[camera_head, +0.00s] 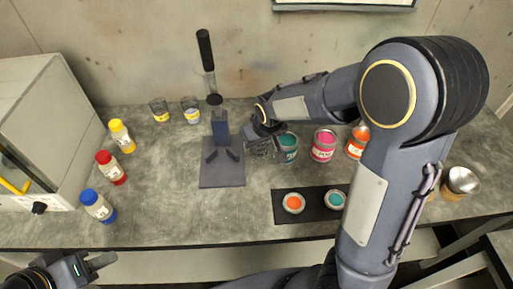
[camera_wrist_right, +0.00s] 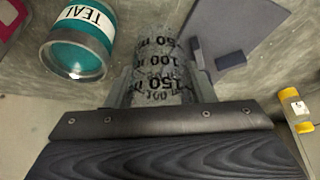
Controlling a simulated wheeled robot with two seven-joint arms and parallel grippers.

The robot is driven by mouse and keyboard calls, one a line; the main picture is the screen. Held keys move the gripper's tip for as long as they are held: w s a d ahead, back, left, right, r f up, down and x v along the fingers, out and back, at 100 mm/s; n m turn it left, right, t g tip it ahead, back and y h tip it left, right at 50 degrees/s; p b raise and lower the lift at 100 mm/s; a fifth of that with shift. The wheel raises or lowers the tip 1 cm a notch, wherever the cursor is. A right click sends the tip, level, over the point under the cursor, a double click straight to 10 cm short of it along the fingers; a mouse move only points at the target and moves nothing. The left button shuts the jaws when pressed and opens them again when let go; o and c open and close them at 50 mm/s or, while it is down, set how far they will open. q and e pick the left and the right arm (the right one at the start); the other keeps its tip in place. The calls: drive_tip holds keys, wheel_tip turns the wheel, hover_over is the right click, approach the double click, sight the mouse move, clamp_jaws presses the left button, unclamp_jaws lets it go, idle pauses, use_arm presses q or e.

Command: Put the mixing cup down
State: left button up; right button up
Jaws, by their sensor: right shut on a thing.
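The mixing cup (camera_wrist_right: 158,62) is clear grey with black volume marks. It sits between the fingers of my right gripper (camera_wrist_right: 158,92), which is shut on it. In the head view the right gripper (camera_head: 262,135) is at the middle of the bench, between the dark stand and the teal can, and mostly hides the cup (camera_head: 260,150). I cannot tell whether the cup's base touches the bench. My left gripper (camera_head: 98,263) is at the bottom left, in front of the bench and away from the cup. Its finger gap is unclear.
A teal can (camera_head: 287,148), a pink can (camera_head: 323,145) and an orange can (camera_head: 358,142) stand right of the cup. The dark stand (camera_head: 222,172) is left of it. A dark mat (camera_head: 313,210) holds two lids or open tins. Bare bench lies front left.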

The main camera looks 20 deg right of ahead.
drive_tip(key=w+f, duration=0.2)
drive_tip(key=shift+w+d+f, duration=0.1)
drive_tip(key=shift+d+f, duration=0.1)
drive_tip(key=shift+f, duration=0.1)
drive_tip(key=shift+w+f+p, duration=0.15)
drive_tip(key=shift+f+p, duration=0.05)
drive_tip(key=shift+f, duration=0.7)
drive_tip(key=shift+w+f+p, duration=0.1)
drive_tip(key=shift+f+p, duration=0.1)
drive_tip(key=shift+f, duration=0.7)
drive_tip(key=shift+f, duration=0.2)
drive_tip(key=o, duration=0.7)
drive_tip(key=shift+c, duration=0.2)
drive_tip(key=shift+r, duration=0.1)
